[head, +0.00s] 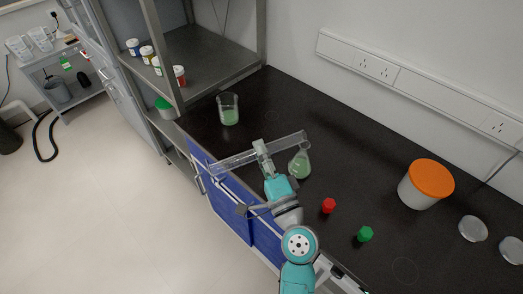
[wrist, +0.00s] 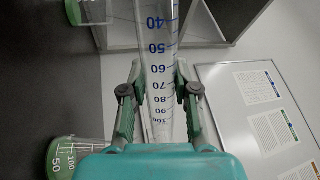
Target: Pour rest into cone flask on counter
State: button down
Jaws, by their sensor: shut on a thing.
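My gripper (head: 263,148) is shut on a clear graduated cylinder (head: 232,160), which lies nearly sideways above the counter's front edge. In the wrist view the cylinder (wrist: 159,60) runs between the fingers, and its scale rises from 40 to 100 towards the gripper. Its right end shows beside the neck of the cone flask (head: 299,166) in the head view; I cannot tell whether it is right over the opening. The flask stands upright on the black counter (head: 330,130) with green liquid in it. I cannot make out liquid in the cylinder.
A beaker with green liquid (head: 229,115) stands at the counter's left. Red (head: 328,206) and green (head: 365,234) caps and an orange-lidded tub (head: 426,184) are to the right. A metal shelf (head: 205,62) bounds the left side. The counter's back middle is clear.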

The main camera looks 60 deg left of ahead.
jog(key=shift+f+n+g, duration=0.4)
jog(key=shift+f+n, duration=0.25)
jog(key=shift+n, duration=0.15)
jog(key=s+r, duration=0.2)
jog(key=r, duration=0.6)
jog(key=s+a+r, duration=0.1)
jog(key=s+r, duration=0.1)
jog(key=r, duration=0.6)
jog(key=shift+w+d+f+n+g, duration=0.1)
jog(key=shift+f+n+g, duration=0.15)
jog(key=shift+f+n, duration=0.4)
jog(key=shift+w+a+f+n+g, duration=0.1)
jog(key=shift+w+f+n+g, duration=0.1)
jog(key=shift+f+n, duration=0.45)
jog(key=shift+w+d+f+n+g, duration=0.1)
jog(key=shift+f+n+g, duration=0.25)
jog(key=shift+n, duration=0.55)
